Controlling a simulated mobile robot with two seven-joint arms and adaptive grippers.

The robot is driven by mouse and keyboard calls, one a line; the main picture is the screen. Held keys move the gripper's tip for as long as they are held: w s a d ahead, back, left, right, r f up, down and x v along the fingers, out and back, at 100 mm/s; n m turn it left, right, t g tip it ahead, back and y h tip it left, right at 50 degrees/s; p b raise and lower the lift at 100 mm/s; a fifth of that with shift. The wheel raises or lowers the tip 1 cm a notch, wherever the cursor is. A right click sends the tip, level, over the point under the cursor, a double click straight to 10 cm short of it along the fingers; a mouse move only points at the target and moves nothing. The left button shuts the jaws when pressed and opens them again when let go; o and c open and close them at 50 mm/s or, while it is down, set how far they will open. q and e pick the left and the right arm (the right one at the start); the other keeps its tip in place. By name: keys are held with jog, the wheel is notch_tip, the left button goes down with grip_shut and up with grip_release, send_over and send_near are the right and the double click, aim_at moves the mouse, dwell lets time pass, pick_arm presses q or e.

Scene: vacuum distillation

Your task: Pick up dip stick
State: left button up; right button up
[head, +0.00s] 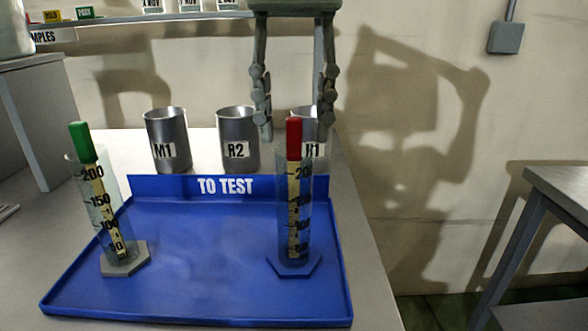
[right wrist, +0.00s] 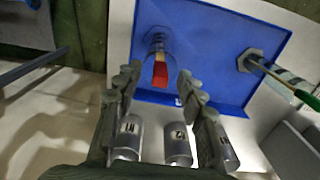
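A dip stick with a red top (head: 294,138) stands upright in a clear graduated cylinder (head: 305,225) with a blue base, at the right of the blue tray. A dip stick with a green top (head: 82,142) leans in another cylinder (head: 105,215) with a grey base, at the tray's left. My right gripper (head: 294,130) is open and empty, pointing down, its fingers on either side of the red top in the head view. In the right wrist view the red top (right wrist: 160,73) shows between the open fingers (right wrist: 160,80); contact cannot be told. My left gripper is not in view.
The blue tray (head: 200,285) marked TO TEST lies on the table. Behind it stand metal cups marked M1 (head: 166,130) and R2 (head: 238,130), and a third (head: 312,162) partly hidden behind the red stick. A shelf (head: 120,22) runs along the wall. The tray's middle is clear.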

jog(key=shift+c, duration=0.3)
grip_shut()
